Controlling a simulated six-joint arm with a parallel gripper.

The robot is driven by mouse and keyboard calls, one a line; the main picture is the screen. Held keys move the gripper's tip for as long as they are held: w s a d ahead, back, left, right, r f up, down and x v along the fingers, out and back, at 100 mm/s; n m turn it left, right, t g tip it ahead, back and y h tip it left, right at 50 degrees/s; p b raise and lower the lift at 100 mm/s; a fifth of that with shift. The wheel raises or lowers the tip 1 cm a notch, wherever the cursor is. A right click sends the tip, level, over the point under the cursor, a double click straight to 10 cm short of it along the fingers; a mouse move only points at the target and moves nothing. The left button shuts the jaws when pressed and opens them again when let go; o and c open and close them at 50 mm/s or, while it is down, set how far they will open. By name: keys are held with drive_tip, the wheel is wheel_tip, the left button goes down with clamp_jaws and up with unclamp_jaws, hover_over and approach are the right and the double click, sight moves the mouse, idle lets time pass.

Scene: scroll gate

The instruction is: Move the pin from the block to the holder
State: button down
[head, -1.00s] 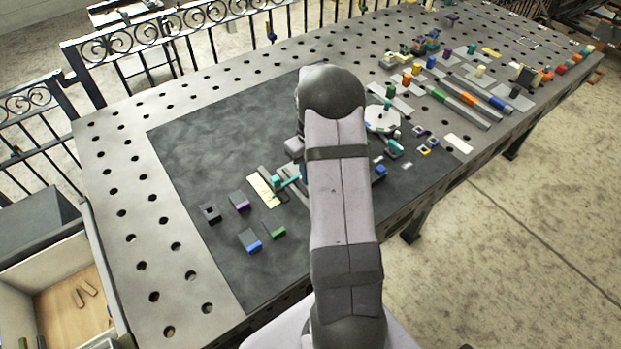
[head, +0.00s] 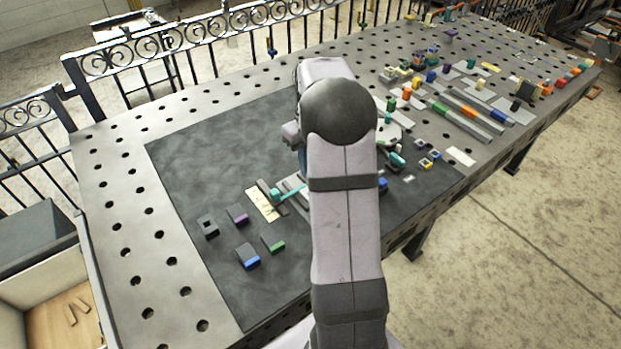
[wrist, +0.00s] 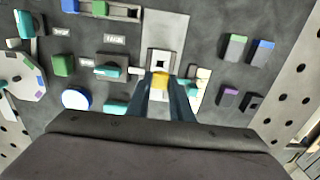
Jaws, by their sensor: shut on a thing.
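In the wrist view my gripper (wrist: 160,92) points away from the camera, its fingers close together on a small yellow piece (wrist: 160,80), which appears to be the pin. Just beyond it is a pale square block (wrist: 158,60) with a dark opening, on a light grey plate (wrist: 164,28). I cannot tell whether the yellow piece touches this block, or whether the block is the task's block or its holder. In the head view my own arm hides the gripper and the pin.
Teal pieces (wrist: 112,71), a green block (wrist: 64,65) and a blue round piece (wrist: 76,99) lie left of the gripper in the wrist view. Several dark blocks with coloured faces (wrist: 235,48) stand right. The dark mat (head: 200,165) has clear room at its far left.

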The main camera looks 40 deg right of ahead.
drive_tip(key=shift+r, duration=0.85)
drive_tip(key=shift+s+d+r, duration=0.1)
drive_tip(key=shift+d+r, duration=0.05)
drive_tip(key=s+d+f+p, duration=0.3)
drive_tip(key=s+d+p, duration=0.3)
drive_tip(key=s, duration=0.3)
drive_tip(key=shift+d, duration=0.35)
drive_tip(key=shift+s+f, duration=0.1)
drive_tip(key=shift+f, duration=0.05)
drive_tip(key=shift+f+b, duration=1.8)
drive_tip(key=shift+f, duration=0.15)
